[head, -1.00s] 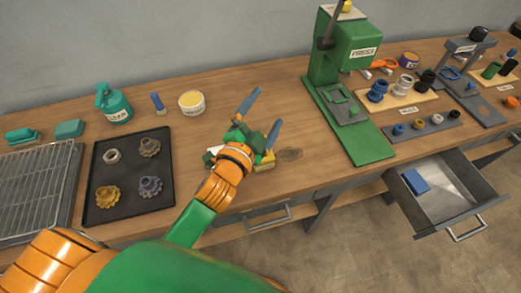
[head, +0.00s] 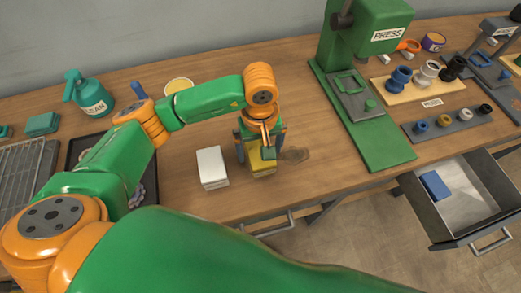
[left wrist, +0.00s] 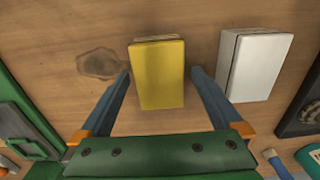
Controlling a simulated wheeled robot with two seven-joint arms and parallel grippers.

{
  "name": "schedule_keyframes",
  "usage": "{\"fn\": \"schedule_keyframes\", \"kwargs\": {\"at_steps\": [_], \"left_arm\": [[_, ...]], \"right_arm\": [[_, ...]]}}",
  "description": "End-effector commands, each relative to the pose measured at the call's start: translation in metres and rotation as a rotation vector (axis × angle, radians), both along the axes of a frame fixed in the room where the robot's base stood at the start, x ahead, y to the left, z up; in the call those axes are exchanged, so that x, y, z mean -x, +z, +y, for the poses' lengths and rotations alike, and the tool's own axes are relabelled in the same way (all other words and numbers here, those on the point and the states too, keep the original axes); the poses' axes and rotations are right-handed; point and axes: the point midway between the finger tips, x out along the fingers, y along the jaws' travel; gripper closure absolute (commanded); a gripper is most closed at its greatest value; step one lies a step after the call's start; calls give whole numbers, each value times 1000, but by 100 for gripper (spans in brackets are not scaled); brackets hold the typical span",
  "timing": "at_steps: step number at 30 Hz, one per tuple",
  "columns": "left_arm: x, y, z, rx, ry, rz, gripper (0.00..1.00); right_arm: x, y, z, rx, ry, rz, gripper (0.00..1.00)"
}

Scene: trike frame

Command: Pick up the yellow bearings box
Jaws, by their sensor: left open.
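The yellow bearings box (head: 262,164) stands on the wooden bench, partly hidden by my left gripper in the head view. In the left wrist view the yellow box (left wrist: 158,76) shows whole, between the two blue fingers. My left gripper (head: 261,152) points down over the box. It is open, with one finger (left wrist: 117,90) on each side and a visible gap to the box on both sides. How far down the fingers reach beside the box is hard to tell. My right gripper is not in view.
A white box (head: 212,168) stands just left of the yellow box. The green press (head: 365,110) stands to the right. An open drawer (head: 462,205) with a blue box (head: 434,185) juts out at the front right. A dark tray (head: 75,152) lies left, partly behind my arm.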

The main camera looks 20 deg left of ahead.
Motion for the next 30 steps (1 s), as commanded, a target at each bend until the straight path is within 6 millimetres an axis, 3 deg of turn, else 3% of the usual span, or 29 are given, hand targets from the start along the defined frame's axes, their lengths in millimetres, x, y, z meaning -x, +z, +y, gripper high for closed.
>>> {"fn": "schedule_keyframes", "kwargs": {"at_steps": [1, 4, 11, 22, 30], "left_arm": [[1, -5, 0, -1, 1, 6, 0], [1, -20, 0, 1, 0, 3, 0], [0, -24, 0, 4, -1, 0, 0], [0, -24, -1, 5, 0, 0, 100], [0, -22, -1, 5, 0, -1, 100]], "right_arm": [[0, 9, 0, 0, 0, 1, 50], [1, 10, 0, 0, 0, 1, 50], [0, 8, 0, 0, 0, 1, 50], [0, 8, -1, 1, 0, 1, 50], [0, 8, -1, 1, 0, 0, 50]]}}
